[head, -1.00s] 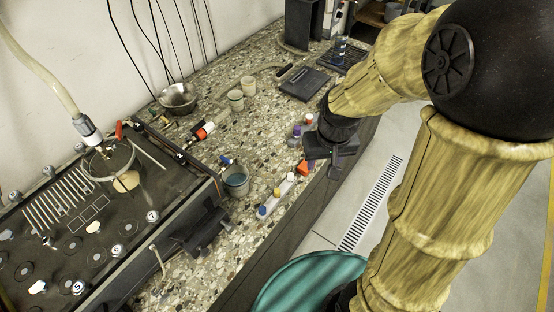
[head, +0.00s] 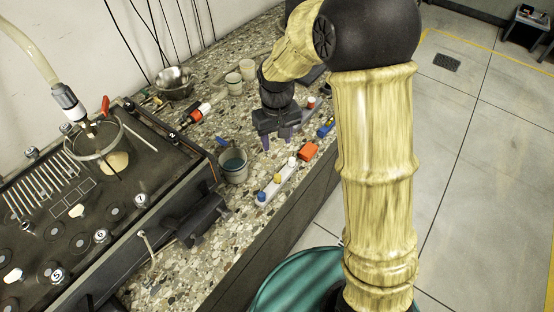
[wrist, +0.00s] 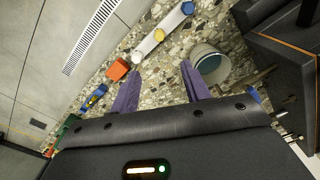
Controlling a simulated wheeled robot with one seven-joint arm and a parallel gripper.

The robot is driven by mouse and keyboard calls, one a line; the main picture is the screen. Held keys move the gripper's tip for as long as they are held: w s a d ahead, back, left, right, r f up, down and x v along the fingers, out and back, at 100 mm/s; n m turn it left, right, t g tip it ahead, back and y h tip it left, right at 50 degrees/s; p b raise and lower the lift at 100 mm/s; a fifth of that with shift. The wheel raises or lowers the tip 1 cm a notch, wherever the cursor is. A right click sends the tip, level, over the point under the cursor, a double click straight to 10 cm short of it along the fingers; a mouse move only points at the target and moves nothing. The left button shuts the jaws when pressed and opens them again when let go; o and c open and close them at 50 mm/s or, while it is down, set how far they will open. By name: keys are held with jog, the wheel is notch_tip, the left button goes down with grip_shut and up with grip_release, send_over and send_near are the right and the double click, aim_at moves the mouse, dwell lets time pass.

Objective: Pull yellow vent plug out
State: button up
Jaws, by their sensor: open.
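The yellow vent plug (head: 277,178) stands in the middle of a white strip (head: 269,189) on the pebbled counter, between a blue plug (head: 261,196) and a white plug (head: 291,161). In the wrist view the yellow plug (wrist: 160,34) shows ahead of the fingertips, roughly between their lines. My gripper (head: 281,139) is above the counter, behind the white end of the strip and apart from the plugs. Its two purple fingers (wrist: 160,72) are spread and empty. Nothing hides the yellow plug.
A grey bucket of liquid (head: 233,165) stands left of the strip. An orange block (head: 307,151) and a blue-yellow item (head: 326,127) lie right of it. The dark tank (head: 130,200) fills the left. Cups (head: 247,68) and a metal bowl (head: 174,82) stand behind.

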aim_at(277, 175)
notch_tip(277, 175, down, 16)
jog(key=shift+f+b, duration=0.1)
jog(key=shift+b, duration=0.25)
jog(key=shift+c, duration=0.5)
jog(key=c, duration=0.9)
grip_shut()
jog(key=shift+r, duration=0.25)
dwell(1.3)
